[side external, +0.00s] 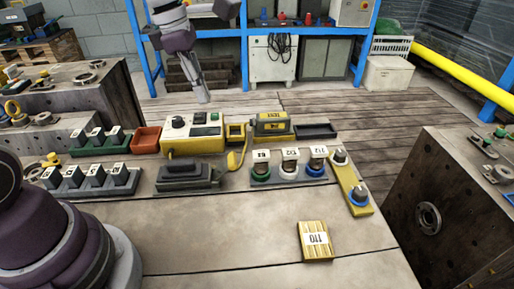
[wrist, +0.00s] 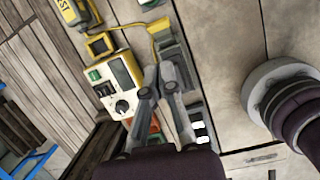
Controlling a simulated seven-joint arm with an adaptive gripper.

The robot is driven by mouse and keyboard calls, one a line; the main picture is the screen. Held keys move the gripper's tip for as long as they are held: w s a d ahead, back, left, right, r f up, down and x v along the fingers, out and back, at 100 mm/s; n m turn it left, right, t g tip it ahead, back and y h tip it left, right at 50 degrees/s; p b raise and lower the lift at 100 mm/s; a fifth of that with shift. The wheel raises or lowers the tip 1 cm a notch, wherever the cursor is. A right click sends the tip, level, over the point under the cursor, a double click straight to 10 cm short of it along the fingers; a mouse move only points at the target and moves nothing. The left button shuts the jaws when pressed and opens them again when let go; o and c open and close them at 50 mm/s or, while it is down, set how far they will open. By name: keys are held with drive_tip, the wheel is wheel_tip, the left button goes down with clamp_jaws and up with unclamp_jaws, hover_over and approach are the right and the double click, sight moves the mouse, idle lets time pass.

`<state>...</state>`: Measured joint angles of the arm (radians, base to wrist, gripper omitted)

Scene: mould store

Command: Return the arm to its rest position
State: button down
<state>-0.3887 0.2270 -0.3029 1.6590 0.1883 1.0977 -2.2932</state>
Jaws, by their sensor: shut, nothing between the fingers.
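My gripper (side external: 203,99) hangs in the air with its fingers pointing down, high above the far side of the work table (side external: 235,225). Its fingers are together and empty. I see no contact with anything. The control box also stands at the back of the table in the side view (side external: 190,147).
A rack of labelled pieces (side external: 289,178), a yellow bar with ringed posts (side external: 353,185) and a yellow block labelled T10 (side external: 315,240) are on the table. An orange tray (side external: 146,139) stands left of the control box. Large steel blocks (side external: 440,190) flank the table. Its front middle is clear.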

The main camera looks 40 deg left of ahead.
drive_tip(key=s+m+t, duration=0.1)
drive_tip(key=s+m, duration=0.4)
drive_tip(key=m, duration=0.7)
drive_tip(key=s+r+m+t+y, duration=0.1)
drive_tip(key=s+m, duration=0.5)
drive_tip(key=m, duration=0.7)
drive_tip(key=shift+s+r+t+y, duration=0.2)
drive_tip(key=shift+s+t+y, duration=0.1)
drive_tip(key=shift+t, duration=0.5)
drive_tip(key=c, duration=1.8)
unclamp_jaws()
